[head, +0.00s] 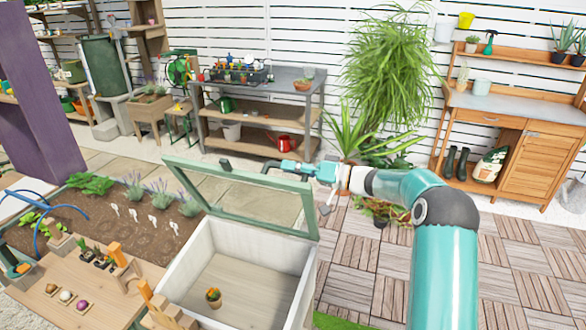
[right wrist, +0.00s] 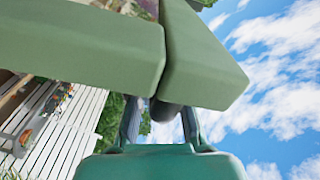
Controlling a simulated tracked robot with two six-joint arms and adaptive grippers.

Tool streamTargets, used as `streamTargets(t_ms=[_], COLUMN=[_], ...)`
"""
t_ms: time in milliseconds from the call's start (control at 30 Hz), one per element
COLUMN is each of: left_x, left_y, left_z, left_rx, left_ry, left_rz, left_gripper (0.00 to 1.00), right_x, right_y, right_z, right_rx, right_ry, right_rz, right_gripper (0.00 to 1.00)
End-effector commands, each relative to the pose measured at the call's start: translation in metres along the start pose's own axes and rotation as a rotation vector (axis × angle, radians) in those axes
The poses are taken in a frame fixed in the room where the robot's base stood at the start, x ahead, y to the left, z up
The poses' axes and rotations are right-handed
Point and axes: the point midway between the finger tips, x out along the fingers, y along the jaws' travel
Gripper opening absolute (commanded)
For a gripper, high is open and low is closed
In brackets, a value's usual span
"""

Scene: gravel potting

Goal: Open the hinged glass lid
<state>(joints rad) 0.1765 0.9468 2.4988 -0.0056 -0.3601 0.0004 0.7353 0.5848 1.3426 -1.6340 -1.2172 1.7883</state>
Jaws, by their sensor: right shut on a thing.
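The green-framed glass lid (head: 235,176) stands raised from the far edge of the white planter box (head: 205,255), leaning back, so the box is open at the top. My right gripper (head: 272,166) is just behind the lid's upper edge, shut on a dark handle. In the right wrist view my fingers (right wrist: 160,128) close around the dark handle (right wrist: 166,110), under the lid's green frame (right wrist: 90,55). A small terracotta pot with a plant (head: 213,297) stands inside the box. My left gripper is not in view.
A wooden bench (head: 60,305) with small pots and trays stands left of the box. A soil bed (head: 140,225) lies behind it. A grey shelf table (head: 265,85) stands at the back. Decking (head: 375,270) at the right is mostly clear.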

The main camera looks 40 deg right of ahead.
Motion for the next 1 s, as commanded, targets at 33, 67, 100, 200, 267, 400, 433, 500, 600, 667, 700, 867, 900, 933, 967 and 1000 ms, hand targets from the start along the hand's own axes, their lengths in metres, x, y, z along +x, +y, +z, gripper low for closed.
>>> streamTargets(t_ms=[33, 67, 100, 200, 267, 400, 433, 500, 600, 667, 700, 867, 900, 933, 967, 1000], left_x=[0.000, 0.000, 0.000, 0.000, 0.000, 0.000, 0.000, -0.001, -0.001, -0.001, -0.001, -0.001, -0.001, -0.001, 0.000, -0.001], left_y=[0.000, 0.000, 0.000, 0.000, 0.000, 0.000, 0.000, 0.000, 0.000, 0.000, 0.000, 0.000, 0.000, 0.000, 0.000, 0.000], left_z=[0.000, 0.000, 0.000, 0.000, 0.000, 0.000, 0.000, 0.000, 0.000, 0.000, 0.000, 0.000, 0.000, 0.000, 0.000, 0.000], left_rx=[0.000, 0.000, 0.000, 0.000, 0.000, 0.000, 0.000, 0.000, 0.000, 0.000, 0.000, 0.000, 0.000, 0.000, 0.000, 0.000], left_ry=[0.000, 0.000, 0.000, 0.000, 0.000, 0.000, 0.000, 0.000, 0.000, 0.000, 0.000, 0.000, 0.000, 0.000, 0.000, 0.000], left_rz=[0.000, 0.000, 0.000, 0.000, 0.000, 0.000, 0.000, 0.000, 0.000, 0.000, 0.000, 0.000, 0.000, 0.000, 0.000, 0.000], left_gripper=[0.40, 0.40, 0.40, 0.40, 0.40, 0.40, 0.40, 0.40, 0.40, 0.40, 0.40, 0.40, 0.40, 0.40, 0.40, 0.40], right_x=[0.002, 0.001, 0.001, -0.001, -0.002, -0.004, -0.004, -0.006, -0.013, -0.021, -0.027, -0.058, -0.067, -0.073, -0.079, -0.086], right_y=[0.001, 0.001, 0.001, 0.002, 0.002, 0.002, 0.002, 0.002, 0.002, 0.003, 0.003, 0.003, 0.003, 0.003, 0.004, 0.003], right_z=[0.003, 0.002, 0.002, 0.001, 0.001, 0.000, 0.000, -0.001, -0.001, -0.001, -0.001, -0.001, -0.001, -0.001, -0.001, -0.001], right_rx=[0.002, 0.002, 0.002, 0.001, 0.001, 0.000, 0.000, 0.000, 0.000, 0.001, 0.001, 0.001, 0.002, 0.001, 0.001, 0.001], right_ry=[-0.004, -0.004, -0.003, 0.000, 0.001, 0.003, 0.004, 0.004, 0.005, 0.006, 0.007, 0.006, 0.006, 0.006, 0.007, 0.006], right_rz=[0.001, 0.002, 0.002, 0.003, 0.004, 0.005, 0.005, 0.005, 0.006, 0.008, 0.009, 0.010, 0.009, 0.009, 0.010, 0.009], right_gripper=[0.23, 0.28, 0.35, 0.43, 0.43, 0.43, 0.43, 0.43, 0.43, 0.43, 0.43, 0.43, 0.43, 0.43, 0.43, 0.43])
